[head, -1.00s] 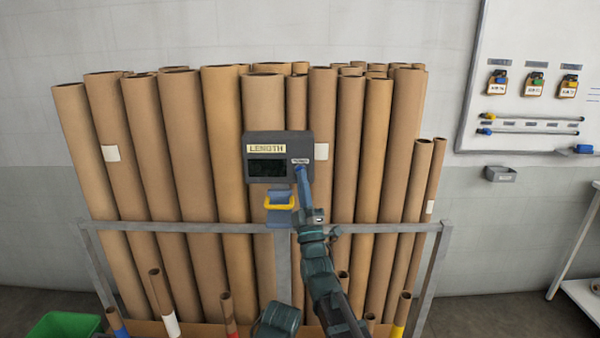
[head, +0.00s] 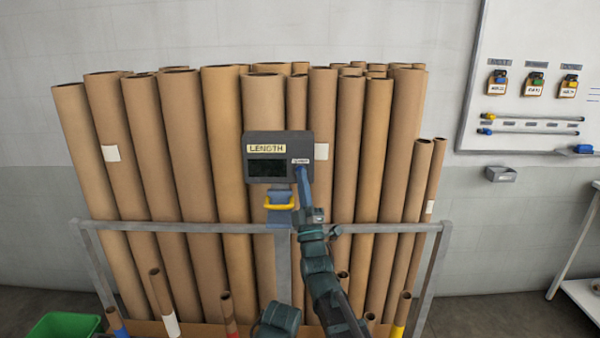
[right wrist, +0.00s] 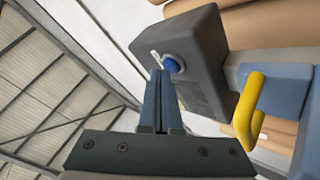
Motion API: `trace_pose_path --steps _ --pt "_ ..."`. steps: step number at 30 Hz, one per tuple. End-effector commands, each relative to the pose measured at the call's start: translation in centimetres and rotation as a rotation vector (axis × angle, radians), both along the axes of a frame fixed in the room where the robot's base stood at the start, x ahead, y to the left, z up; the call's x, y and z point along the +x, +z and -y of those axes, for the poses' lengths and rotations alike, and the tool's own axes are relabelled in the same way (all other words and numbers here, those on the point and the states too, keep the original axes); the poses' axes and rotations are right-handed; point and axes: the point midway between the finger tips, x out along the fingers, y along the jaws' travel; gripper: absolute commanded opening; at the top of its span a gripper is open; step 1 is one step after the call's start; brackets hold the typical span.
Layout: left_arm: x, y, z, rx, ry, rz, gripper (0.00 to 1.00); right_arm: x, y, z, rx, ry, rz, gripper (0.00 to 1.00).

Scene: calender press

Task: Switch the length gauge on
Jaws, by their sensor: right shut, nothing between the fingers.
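The length gauge (head: 265,143) is a dark grey box with a yellow LENGTH label and a dark, blank-looking display (head: 267,168). It stands in front of the cardboard tubes, above the rack's top rail. My right gripper (head: 301,172) is shut and empty, its fingertips at the lower right of the gauge's face. In the right wrist view the shut fingers (right wrist: 160,82) point at a round blue button (right wrist: 172,65) on the gauge. The tips are at or very near the button; I cannot tell whether they touch. A small white label sits beside it. My left gripper is not in view.
A blue bracket with a yellow handle (head: 280,203) is just below the gauge, left of my right gripper. Tall cardboard tubes (head: 222,140) fill the metal rack (head: 190,227). A green bin (head: 64,326) is at lower left. A whiteboard (head: 530,80) hangs at right.

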Motion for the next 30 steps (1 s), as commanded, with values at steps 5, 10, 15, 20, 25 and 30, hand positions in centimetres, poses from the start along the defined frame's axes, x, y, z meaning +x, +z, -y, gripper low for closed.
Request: trace_pose_path --steps 5,10,15,20,25,30 --pt "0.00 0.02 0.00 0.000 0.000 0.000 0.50 0.65 0.02 0.00 0.000 0.000 0.000 0.00" --pt "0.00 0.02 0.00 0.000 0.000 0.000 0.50 0.64 0.02 0.00 0.000 0.000 0.000 0.00" --pt "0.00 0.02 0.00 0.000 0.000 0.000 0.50 0.60 0.02 0.01 0.000 0.000 0.000 0.00" --pt "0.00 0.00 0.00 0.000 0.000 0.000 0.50 0.11 -0.01 0.04 0.000 0.000 0.000 0.00" --pt "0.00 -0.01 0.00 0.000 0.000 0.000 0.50 -0.26 -0.02 0.03 0.000 0.000 0.000 0.00" --pt "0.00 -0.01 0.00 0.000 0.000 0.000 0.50 -0.23 -0.01 0.02 0.000 0.000 0.000 0.00"
